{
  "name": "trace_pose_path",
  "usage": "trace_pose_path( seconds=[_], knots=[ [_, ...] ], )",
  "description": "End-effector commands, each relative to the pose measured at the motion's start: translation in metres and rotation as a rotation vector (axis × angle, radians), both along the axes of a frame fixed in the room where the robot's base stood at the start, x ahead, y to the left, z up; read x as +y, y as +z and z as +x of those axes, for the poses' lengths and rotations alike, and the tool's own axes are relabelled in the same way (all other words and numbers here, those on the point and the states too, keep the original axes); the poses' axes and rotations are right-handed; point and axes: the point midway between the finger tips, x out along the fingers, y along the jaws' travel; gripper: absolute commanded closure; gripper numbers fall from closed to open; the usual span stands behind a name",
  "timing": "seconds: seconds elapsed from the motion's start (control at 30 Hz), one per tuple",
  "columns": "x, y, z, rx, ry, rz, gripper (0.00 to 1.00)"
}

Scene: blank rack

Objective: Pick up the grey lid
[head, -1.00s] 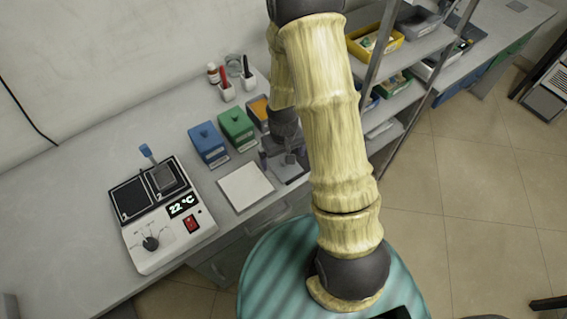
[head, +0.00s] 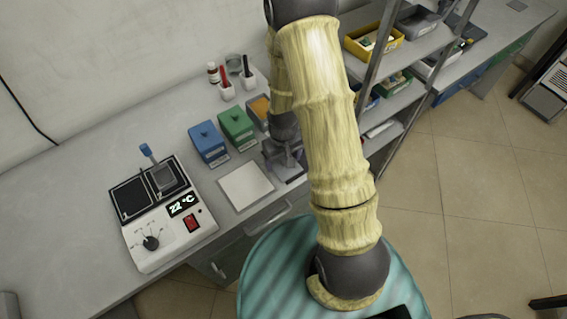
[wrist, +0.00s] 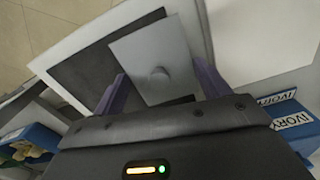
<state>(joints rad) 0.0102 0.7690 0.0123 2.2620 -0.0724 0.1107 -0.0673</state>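The grey lid (wrist: 155,62) is a flat square plate with a round knob in its middle. In the wrist view it lies between my gripper's two purple fingers (wrist: 160,90), over a dark panel with a white border. The fingers are wide apart, with a gap beside the lid, so my gripper is open. In the head view my gripper (head: 285,158) is low over the bench, right of the white square plate. My arm and hand largely hide that spot, and I cannot make out the lid clearly there.
A blue box (head: 208,143) and a green box (head: 237,128) stand left of my gripper, with an orange-topped box (head: 259,108) close behind it. A white square plate (head: 246,186) and a hot plate device (head: 170,225) are further left. A shelf rack (head: 392,95) stands right.

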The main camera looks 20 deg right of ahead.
Motion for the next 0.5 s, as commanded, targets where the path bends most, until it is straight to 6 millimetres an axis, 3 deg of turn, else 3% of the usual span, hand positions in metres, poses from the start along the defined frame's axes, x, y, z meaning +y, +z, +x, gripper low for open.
trace_pose_path(
  seconds=[0.5],
  knots=[
    [0.0001, 0.0098, 0.0007, -0.002, 0.0, 0.0, 0.46]
  ],
)
